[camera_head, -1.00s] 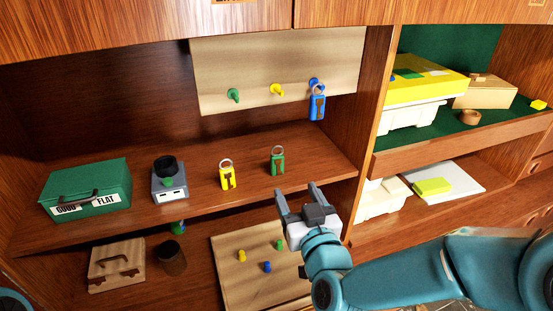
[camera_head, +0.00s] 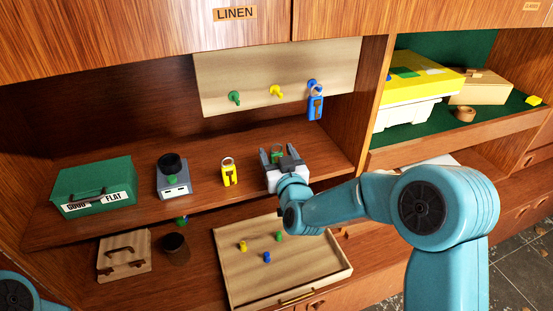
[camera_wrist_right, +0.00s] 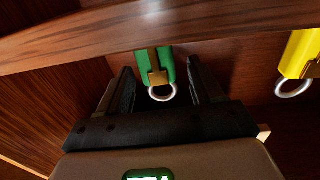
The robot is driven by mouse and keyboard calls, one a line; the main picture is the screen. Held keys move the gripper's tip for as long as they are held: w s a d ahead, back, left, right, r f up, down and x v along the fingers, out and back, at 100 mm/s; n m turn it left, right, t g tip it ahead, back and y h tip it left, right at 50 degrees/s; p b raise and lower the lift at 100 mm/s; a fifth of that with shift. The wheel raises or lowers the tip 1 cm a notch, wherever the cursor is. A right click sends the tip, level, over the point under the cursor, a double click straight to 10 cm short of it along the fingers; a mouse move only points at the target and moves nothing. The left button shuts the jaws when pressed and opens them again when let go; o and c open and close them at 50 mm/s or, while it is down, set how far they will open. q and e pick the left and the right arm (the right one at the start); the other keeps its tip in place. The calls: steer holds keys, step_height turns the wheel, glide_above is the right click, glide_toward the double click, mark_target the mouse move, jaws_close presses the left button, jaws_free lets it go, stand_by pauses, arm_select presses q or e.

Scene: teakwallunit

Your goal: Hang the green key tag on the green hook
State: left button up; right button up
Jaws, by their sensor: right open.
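The green key tag (camera_head: 277,152) is on the shelf, mostly hidden behind my right gripper (camera_head: 280,155) in the head view. In the right wrist view the green key tag (camera_wrist_right: 160,68) with its metal ring lies between the two spread fingers of my right gripper (camera_wrist_right: 160,85). The fingers are open, with gaps on both sides of the tag. The green hook (camera_head: 234,97) is the left one on the pale board (camera_head: 330,55) above the shelf, and it is empty. My left gripper is not in view.
A yellow key tag (camera_head: 229,172) stands left of my right gripper. A blue key tag (camera_head: 315,106) hangs on the blue hook, beside the empty yellow hook (camera_head: 277,91). A grey device (camera_head: 172,182) and a green box (camera_head: 93,187) stand further left.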

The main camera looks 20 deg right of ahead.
mark_target(276, 154)
steer(key=shift+w, duration=0.15)
steer(key=c, duration=1)
steer(key=shift+c, duration=0.2)
steer(key=shift+r, duration=0.15)
steer(key=shift+a+r, duration=0.1)
steer(key=shift+r, duration=0.15)
step_height(276, 154, up, 7)
steer(key=shift+f+p, duration=0.1)
steer(key=shift+p, duration=0.25)
steer(key=s+a+b, duration=0.1)
steer(key=s+a, duration=1.1)
steer(key=s, duration=0.4)
steer(key=shift+f, duration=0.25)
